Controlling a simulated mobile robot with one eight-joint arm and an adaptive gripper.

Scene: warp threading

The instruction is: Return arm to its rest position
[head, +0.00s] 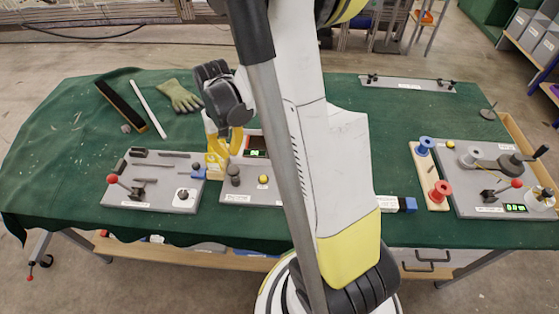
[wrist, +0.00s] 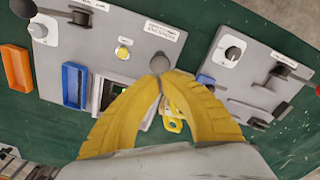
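My gripper (head: 222,148) has yellow fingers and hangs above the middle of the green table, close to the grey panels. In the wrist view, the fingertips (wrist: 160,76) come together with nothing visible held between them. A dark grey knob (wrist: 160,63) shows just beyond the tips; I cannot tell whether they touch it. A yellow piece with holes (wrist: 174,122) shows behind the fingers and is partly hidden. My arm crosses the middle of the head view and hides part of the table.
The left panel (head: 150,195) carries a red-knobbed lever. The middle panel (head: 235,196) has a small display. At right are a spool board (head: 428,178) and another panel (head: 480,200). A glove (head: 179,96) lies at the back left. Green cloth at far left is clear.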

